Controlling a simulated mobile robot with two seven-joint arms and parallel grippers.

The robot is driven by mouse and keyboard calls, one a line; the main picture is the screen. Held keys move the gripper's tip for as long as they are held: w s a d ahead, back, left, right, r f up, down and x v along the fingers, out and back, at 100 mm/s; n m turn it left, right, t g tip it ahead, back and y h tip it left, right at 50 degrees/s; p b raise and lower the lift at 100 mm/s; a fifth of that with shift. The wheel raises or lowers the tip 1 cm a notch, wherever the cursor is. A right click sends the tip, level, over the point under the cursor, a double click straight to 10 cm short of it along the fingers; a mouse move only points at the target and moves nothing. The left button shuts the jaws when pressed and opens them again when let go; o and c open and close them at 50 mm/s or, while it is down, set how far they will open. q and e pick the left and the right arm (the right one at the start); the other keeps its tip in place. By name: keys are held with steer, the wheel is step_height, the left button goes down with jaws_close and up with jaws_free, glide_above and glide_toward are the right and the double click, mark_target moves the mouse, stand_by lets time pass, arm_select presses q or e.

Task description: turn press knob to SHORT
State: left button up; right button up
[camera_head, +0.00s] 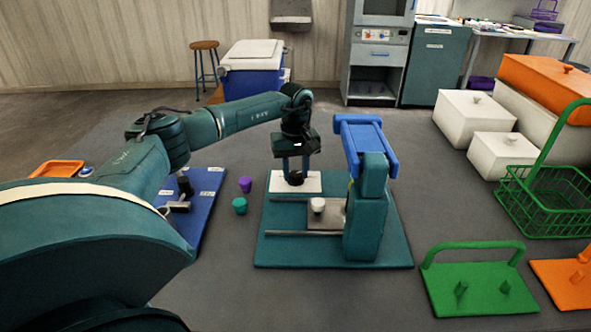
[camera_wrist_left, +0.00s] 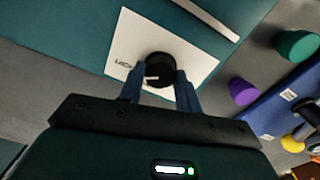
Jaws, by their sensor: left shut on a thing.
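The press (camera_head: 372,195) stands on a teal base with a blue top. A white plate (camera_head: 312,182) at its back left carries the black press knob (camera_head: 296,179). My left gripper (camera_head: 294,170) points down over the plate, its blue fingers shut on the knob. In the left wrist view the fingers sit on either side of the knob (camera_wrist_left: 159,66). A white mark on the knob points left, towards a partly hidden label (camera_wrist_left: 124,63) on the plate. I cannot read a SHORT label. My right gripper is not in view.
A white cup-like piece (camera_head: 317,204) sits on the press. Purple (camera_head: 245,184) and teal (camera_head: 239,206) pieces stand left of the press. A blue board (camera_head: 200,205) lies beyond them. White boxes (camera_head: 475,118), a green basket (camera_head: 540,205) and a green board (camera_head: 478,290) stand right.

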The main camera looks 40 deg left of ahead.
mark_target(295, 174)
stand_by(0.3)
arm_select(q)
steer(key=o, duration=1)
steer(key=shift+c, duration=0.2)
step_height(295, 174, up, 13)
steer(key=shift+s, duration=0.1)
